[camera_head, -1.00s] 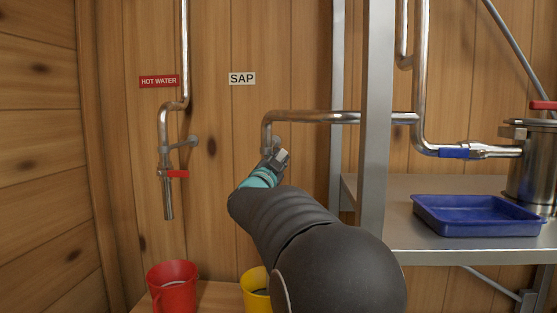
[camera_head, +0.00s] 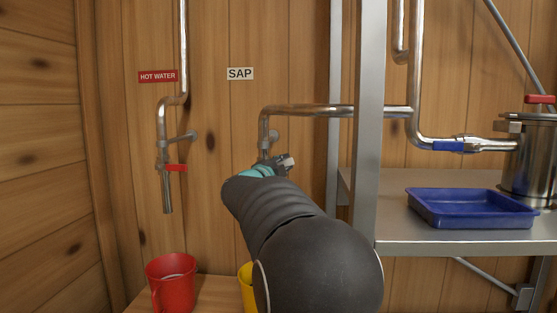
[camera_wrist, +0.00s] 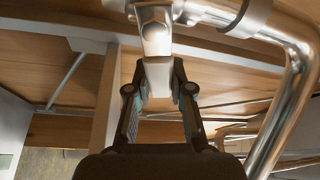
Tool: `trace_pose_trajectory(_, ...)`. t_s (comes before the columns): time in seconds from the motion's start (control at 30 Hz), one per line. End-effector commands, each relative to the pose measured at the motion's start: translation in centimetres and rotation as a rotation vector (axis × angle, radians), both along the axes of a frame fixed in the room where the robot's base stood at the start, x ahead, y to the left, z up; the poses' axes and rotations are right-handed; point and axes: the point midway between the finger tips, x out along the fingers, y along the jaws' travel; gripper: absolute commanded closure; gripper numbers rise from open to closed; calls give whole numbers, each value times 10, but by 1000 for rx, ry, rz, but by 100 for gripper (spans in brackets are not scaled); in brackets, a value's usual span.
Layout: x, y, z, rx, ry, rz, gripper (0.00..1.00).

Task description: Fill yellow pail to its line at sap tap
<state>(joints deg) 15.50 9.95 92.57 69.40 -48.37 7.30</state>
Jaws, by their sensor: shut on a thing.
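The sap pipe (camera_head: 264,128) comes down below the SAP sign (camera_head: 240,73), and its tap end is hidden behind my gripper (camera_head: 275,166). In the wrist view my gripper (camera_wrist: 159,82) is shut on the pale tap handle (camera_wrist: 157,70), just below the metal valve body (camera_wrist: 155,38). The yellow pail (camera_head: 244,287) stands on the wooden bench below, mostly hidden by my arm. Its inside, its line and any flow of sap cannot be seen.
A red pail (camera_head: 171,288) stands left of the yellow one, below the hot water tap (camera_head: 166,185) with its red handle. To the right, a metal shelf (camera_head: 400,236) with an upright post holds a blue tray (camera_head: 470,209) and a steel pot (camera_head: 530,165).

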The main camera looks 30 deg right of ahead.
Motion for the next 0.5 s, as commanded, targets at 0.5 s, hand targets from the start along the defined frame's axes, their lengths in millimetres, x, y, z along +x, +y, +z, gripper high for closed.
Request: trace_pose_trajectory(0.5,-1,-1,-19,221,-174,1,100)
